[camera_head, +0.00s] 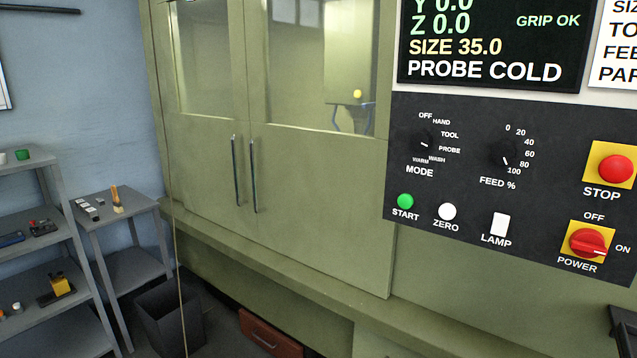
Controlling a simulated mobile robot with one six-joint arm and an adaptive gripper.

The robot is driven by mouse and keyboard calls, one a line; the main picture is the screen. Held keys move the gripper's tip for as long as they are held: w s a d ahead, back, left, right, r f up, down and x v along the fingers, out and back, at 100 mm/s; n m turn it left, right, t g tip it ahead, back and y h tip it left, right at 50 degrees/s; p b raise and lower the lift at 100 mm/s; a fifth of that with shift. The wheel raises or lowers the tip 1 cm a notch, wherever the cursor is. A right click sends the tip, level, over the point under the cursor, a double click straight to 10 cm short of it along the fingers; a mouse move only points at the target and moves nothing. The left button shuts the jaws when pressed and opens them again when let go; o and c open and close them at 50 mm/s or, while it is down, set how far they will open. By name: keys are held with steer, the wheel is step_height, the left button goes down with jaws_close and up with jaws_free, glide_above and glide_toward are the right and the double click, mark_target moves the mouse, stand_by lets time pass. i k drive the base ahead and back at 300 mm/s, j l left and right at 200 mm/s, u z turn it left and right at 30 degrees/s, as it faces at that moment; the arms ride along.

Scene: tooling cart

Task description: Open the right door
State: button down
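The right door (320,190) of a green cabinet-like machine is in the middle of the view. It looks closed against the left door (203,165). It has a window in its upper part and a dark vertical handle (253,176) at its left edge. The left door's handle (235,170) stands close beside it. Through the right door's window a small yellow ball-like thing (357,94) shows. My gripper is not in view.
A control panel (490,255) with knobs and buttons stands right of the doors, below a screen (490,45). Grey shelves (30,164) and a small side table (120,196) are at the left. A dark bin (170,312) and a red-brown box (270,334) are low in front.

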mark_target(318, 194)
steer(key=i+j+z, duration=0.1)
steer(key=j, duration=0.2)
steer(key=i+j+z, duration=0.1)
steer(key=j, duration=0.25)
steer(key=i+j+z, duration=0.25)
steer(key=j, duration=0.4)
steer(key=i, duration=0.1)
